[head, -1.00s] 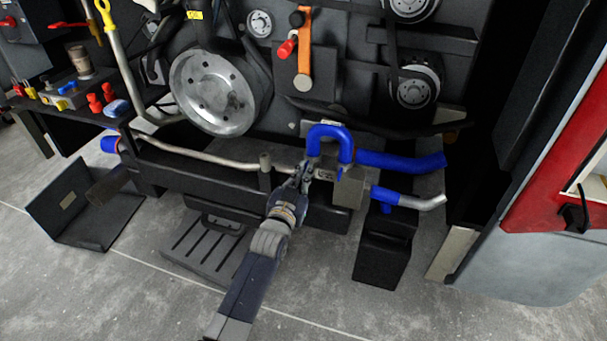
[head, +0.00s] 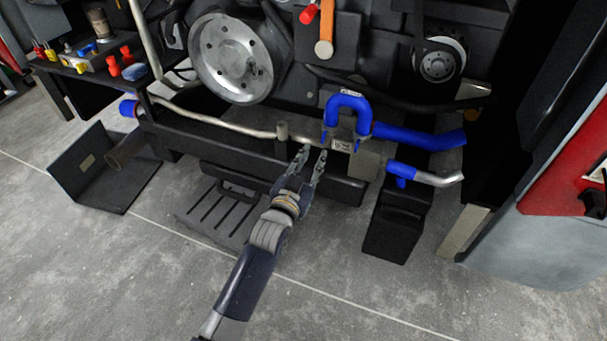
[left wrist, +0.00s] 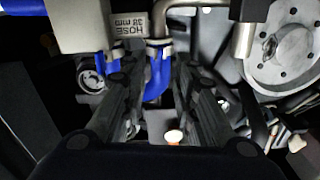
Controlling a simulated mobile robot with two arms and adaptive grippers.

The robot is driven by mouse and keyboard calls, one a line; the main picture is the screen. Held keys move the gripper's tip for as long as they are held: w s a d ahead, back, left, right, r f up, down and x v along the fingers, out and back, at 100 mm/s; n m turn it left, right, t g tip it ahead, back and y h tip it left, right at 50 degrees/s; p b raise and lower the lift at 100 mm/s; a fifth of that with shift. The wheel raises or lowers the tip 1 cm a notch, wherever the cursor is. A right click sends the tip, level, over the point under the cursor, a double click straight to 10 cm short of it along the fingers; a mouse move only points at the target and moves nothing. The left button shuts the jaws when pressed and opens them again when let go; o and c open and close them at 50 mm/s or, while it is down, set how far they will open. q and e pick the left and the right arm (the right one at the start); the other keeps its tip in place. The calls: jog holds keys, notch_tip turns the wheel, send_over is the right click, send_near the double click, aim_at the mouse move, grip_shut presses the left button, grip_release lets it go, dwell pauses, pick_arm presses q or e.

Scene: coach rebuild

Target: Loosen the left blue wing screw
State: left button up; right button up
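The blue U-shaped hose (head: 348,101) stands upright at the engine's lower front, beside a label plate. A small blue part at the foot of its left leg looks like the left blue wing screw (head: 323,137); another (head: 356,145) is at the right leg. My left gripper (head: 314,151) is open and empty, its fingertips just below and left of the left leg, apparently apart from the screw. In the left wrist view the open fingers (left wrist: 156,90) frame a blue hose end (left wrist: 158,72) with a metal clamp. The wing screw is not clear there. My right gripper is not in view.
A silver pulley (head: 230,57) is above left. A metal pipe (head: 222,124) runs along the black beam. A blue hose (head: 420,138) and a blue-ended pipe (head: 425,177) lie right, above a black box (head: 393,230). A slotted black plate (head: 215,212) lies on the floor.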

pick_arm(q)
jog(key=v, duration=0.5)
jog(key=shift+s+a, duration=0.1)
jog(key=shift+s, duration=0.25)
jog(key=shift+f, duration=0.1)
